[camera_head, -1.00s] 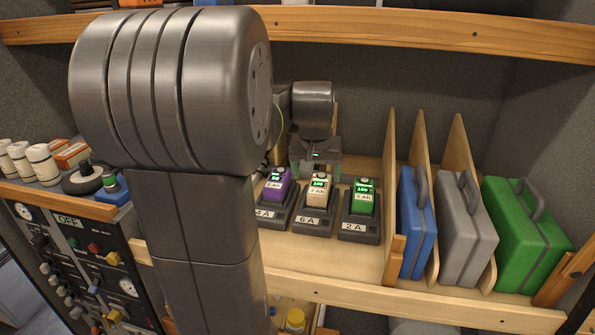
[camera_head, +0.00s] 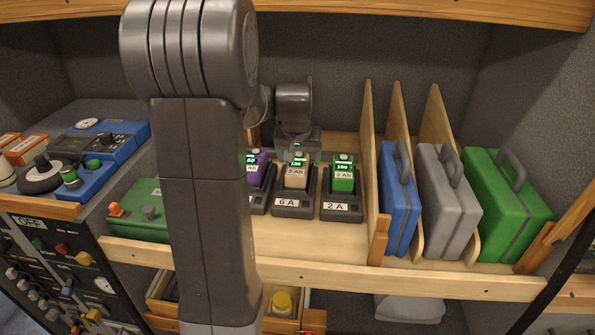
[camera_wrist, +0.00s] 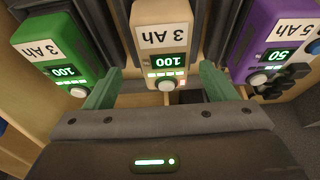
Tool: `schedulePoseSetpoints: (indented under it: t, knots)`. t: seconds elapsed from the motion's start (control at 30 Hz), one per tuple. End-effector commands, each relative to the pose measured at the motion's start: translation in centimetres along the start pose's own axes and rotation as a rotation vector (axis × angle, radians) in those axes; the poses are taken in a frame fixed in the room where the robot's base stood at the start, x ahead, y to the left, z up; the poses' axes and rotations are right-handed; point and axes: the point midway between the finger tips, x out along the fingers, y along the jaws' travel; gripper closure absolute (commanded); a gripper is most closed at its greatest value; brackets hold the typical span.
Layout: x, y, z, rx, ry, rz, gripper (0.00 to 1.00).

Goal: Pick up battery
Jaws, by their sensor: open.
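Three batteries stand in dark chargers on the wooden shelf. The beige battery (camera_head: 296,171), with a 3 Ah label and a reading of 100, is in the middle charger, marked 6 A (camera_head: 290,203). The green battery (camera_head: 343,177) is to its right and the purple battery (camera_head: 257,170) to its left, partly hidden by my arm. My gripper (camera_head: 299,150) is just behind the beige battery. In the wrist view, the open green fingers of my gripper (camera_wrist: 160,88) lie on either side of the beige battery's (camera_wrist: 162,45) button end, with nothing gripped.
Wooden dividers (camera_head: 368,150) separate the chargers from blue (camera_head: 398,205), grey (camera_head: 450,210) and green (camera_head: 508,210) cases on the right. The green (camera_wrist: 60,45) and purple (camera_wrist: 268,40) batteries stand close outside my fingers. An upper shelf edge (camera_head: 400,12) runs overhead.

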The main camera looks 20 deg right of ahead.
Motion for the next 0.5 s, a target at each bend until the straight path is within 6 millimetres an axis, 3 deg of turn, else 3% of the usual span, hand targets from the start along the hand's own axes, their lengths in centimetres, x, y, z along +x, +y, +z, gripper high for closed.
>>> schedulePoseSetpoints:
  t: [0.2, 0.5]
  knots:
    - [3.2, -0.5, 0.6, 0.001, -0.004, 0.0, 0.22]
    - [4.3, -0.5, 0.6, 0.001, -0.001, 0.0, 0.22]
